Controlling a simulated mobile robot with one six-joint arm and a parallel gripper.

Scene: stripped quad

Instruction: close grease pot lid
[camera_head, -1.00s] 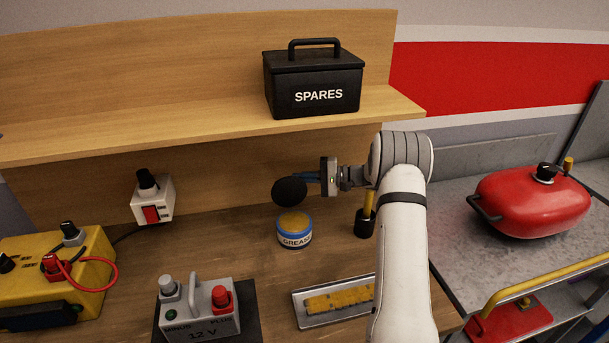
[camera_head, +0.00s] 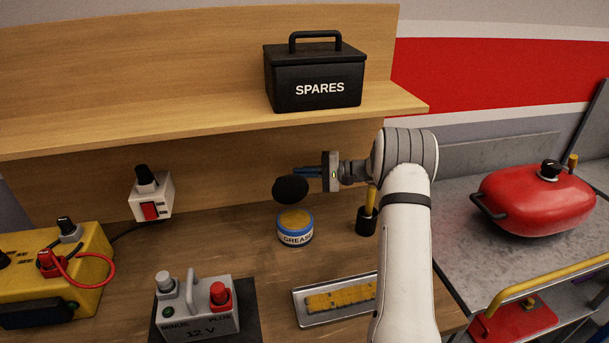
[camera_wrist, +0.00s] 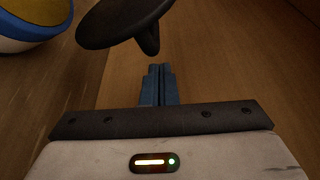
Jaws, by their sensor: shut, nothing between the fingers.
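The grease pot (camera_head: 295,236) is a round tub with a blue rim and a white "GREASE" label, standing on the wooden bench with yellow grease showing. Its black round lid (camera_head: 290,189) stands raised open above the back of the pot. My gripper (camera_head: 298,172) is shut and empty, just behind and above the lid's upper right edge. In the wrist view, the shut blue fingers (camera_wrist: 158,72) point toward the lid's dark underside or knob side (camera_wrist: 120,22), with a small gap apparent. The pot (camera_wrist: 28,22) shows at the upper left there.
A yellow-handled tool in a black cup (camera_head: 366,218) stands right of the pot, close under my arm. A metal tray (camera_head: 330,316) lies in front. The shelf (camera_head: 200,122) with the SPARES box (camera_head: 313,80) overhangs behind. A 12 V battery (camera_head: 197,308) is front left.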

